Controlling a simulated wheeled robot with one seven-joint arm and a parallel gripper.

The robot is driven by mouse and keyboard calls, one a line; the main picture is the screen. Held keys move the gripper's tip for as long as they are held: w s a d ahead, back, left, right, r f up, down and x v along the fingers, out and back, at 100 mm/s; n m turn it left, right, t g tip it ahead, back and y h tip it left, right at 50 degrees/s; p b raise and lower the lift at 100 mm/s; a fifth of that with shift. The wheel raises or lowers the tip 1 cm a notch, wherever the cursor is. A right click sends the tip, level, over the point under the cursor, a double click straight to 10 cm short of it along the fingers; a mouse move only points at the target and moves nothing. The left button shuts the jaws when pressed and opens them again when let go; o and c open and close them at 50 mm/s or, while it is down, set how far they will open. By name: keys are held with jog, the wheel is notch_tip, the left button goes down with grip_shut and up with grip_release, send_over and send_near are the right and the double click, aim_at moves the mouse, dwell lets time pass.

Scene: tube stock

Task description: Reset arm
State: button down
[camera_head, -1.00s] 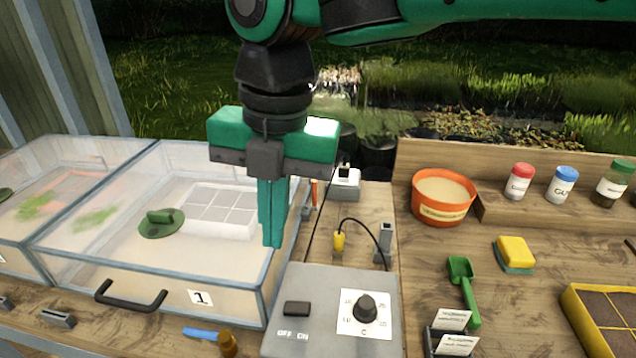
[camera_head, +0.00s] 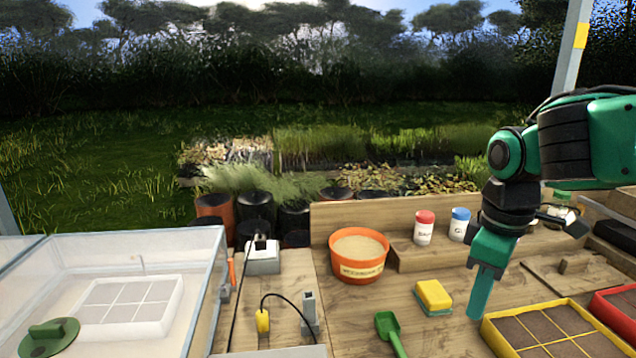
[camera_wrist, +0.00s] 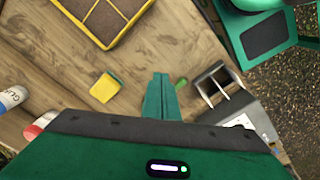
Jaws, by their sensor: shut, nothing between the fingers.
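My gripper (camera_head: 480,302) is on the right side of the head view, pointing down above the bench. Its two teal fingers are together with nothing between them. In the wrist view the closed fingers (camera_wrist: 159,92) show at the centre. The yellow and green sponge (camera_head: 434,296) lies to the left of the fingers in the head view, apart from them. The yellow seed tray (camera_head: 497,341) is just beyond the fingertips to the lower right.
An orange sand bowl (camera_head: 345,269), red-capped bottle (camera_head: 424,228) and blue-capped bottle (camera_head: 459,224) stand behind. A green scoop (camera_head: 389,330) lies in front. A clear-lidded box (camera_head: 205,290) is at left. A red tray (camera_head: 612,309) is at far right.

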jog(key=s+d+f+m, duration=0.3)
jog(key=s+d+m, duration=0.4)
jog(key=m, duration=0.1)
jog(key=s+d+f+m, duration=0.3)
jog(key=s+d+m, duration=0.4)
jog(key=shift+d+f+m, duration=0.2)
jog(key=shift+f+m, duration=0.15)
jog(key=shift+m, duration=0.05)
jog(key=shift+w+f+g, duration=0.25)
jog(key=shift+w+g, duration=0.05)
jog(key=shift+w, duration=0.35)
